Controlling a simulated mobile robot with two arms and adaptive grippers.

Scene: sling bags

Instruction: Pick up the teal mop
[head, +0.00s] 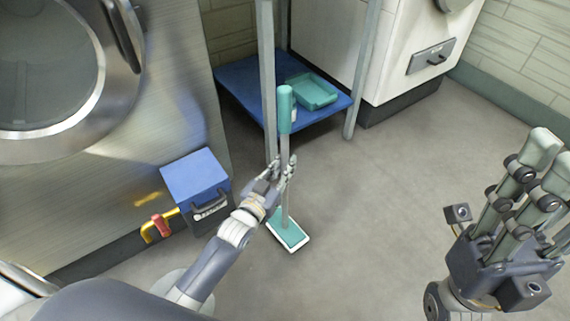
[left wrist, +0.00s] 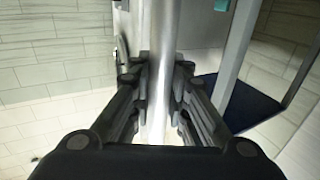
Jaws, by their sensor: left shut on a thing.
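The teal mop stands nearly upright in the middle of the head view, with a teal grip (head: 285,108) on top, a thin grey pole and a flat teal and white head (head: 289,232) low near the floor. I cannot tell if the head touches the floor. My left gripper (head: 282,172) is shut around the pole, below the teal grip. In the left wrist view the pole (left wrist: 160,70) runs between the fingers (left wrist: 160,115). My right gripper (head: 520,185) is at the right of the head view, fingers raised and apart, with nothing seen in it.
A blue shelf (head: 240,78) with grey posts and a teal tray (head: 313,91) stands just behind the mop. A blue box (head: 196,177) with a handle is left of my left gripper. A large metal machine (head: 150,80) fills the left. The floor (head: 370,210) to the right is clear.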

